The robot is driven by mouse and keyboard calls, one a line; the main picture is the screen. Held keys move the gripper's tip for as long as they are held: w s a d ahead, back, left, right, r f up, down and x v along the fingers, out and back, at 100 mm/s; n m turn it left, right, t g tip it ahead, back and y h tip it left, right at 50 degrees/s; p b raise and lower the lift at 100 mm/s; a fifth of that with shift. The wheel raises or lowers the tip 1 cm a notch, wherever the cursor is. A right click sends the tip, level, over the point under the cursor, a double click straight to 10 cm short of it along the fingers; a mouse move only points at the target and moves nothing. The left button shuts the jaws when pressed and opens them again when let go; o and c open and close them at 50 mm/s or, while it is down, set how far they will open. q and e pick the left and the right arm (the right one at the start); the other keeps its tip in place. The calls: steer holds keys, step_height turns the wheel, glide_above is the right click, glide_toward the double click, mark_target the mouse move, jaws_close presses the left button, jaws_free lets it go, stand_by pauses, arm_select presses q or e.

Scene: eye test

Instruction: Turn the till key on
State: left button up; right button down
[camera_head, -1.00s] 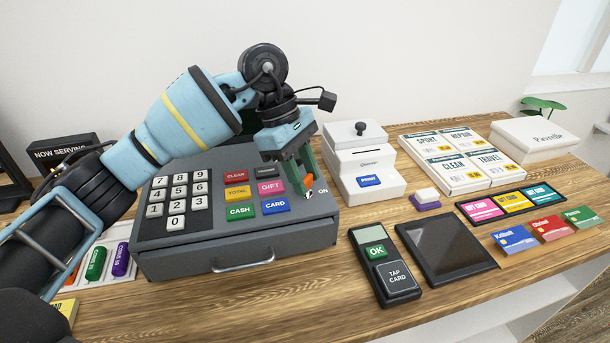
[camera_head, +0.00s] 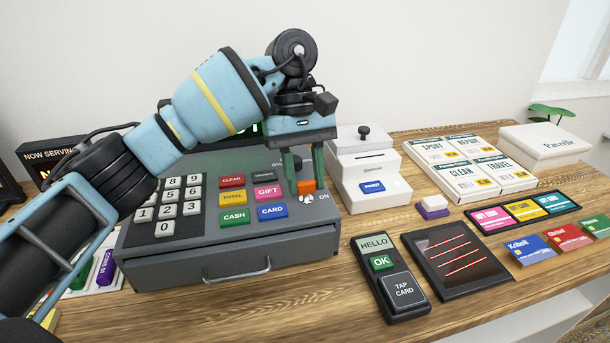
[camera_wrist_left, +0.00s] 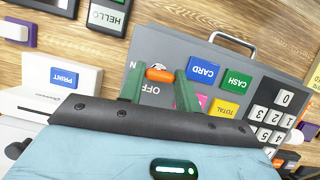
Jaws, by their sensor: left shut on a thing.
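The orange till key (camera_head: 306,187) sits in its lock at the right of the grey till (camera_head: 195,258), left of the ON label. My left gripper (camera_head: 305,183) points down with its green fingers on either side of the key, shut on it. In the left wrist view the key (camera_wrist_left: 160,74) lies crosswise between the fingers, with the OFF label just below it. The fingers hide part of the lock. The till display behind my left arm shows a little green. My right gripper is not in view.
A white printer (camera_head: 368,175) stands close right of the key. A card reader (camera_head: 388,275) reading HELLO and a tablet (camera_head: 455,260) with red lines lie in front of it. Cards and boxes fill the right side. Bare wood shows in front of the till.

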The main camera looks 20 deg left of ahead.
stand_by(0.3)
arm_select(q)
steer(key=o, duration=1)
steer(key=shift+p+v, duration=0.6)
steer(key=shift+v, duration=3.35)
steer(key=shift+d+f, duration=0.1)
steer(key=shift+f, duration=0.05)
